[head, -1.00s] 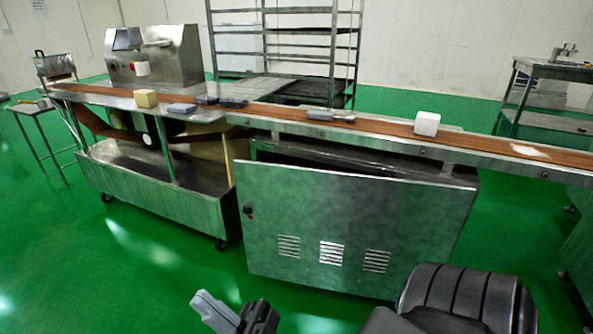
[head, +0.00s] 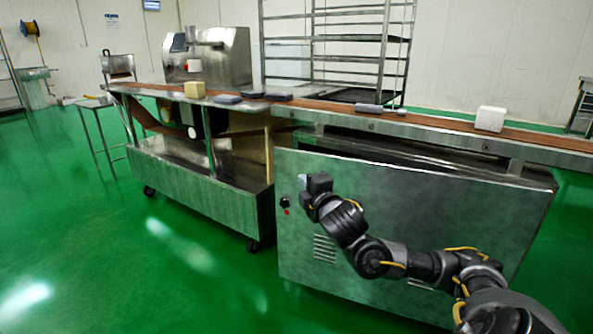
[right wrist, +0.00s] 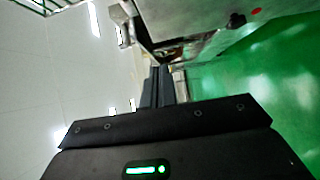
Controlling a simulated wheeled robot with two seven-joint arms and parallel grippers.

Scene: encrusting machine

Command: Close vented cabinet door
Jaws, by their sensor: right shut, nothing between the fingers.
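The vented cabinet door (head: 420,230) is a grey metal panel under the conveyor in the head view. A dark gap shows between its top edge and the cabinet body (head: 400,150) behind, so it stands ajar. A black knob (head: 285,203) with a red dot sits near its left edge, and it also shows in the right wrist view (right wrist: 237,20). My right gripper (head: 311,184) is shut and empty, in front of the door's upper left part, just right of the knob. I cannot tell whether it touches the door. My arm hides some vents (head: 324,248). My left gripper is out of view.
The conveyor belt (head: 450,126) runs above the cabinet, carrying a white block (head: 490,119) and grey pieces. A wheeled metal trough (head: 195,185) stands left of the door. Green floor (head: 150,270) is clear at the front left.

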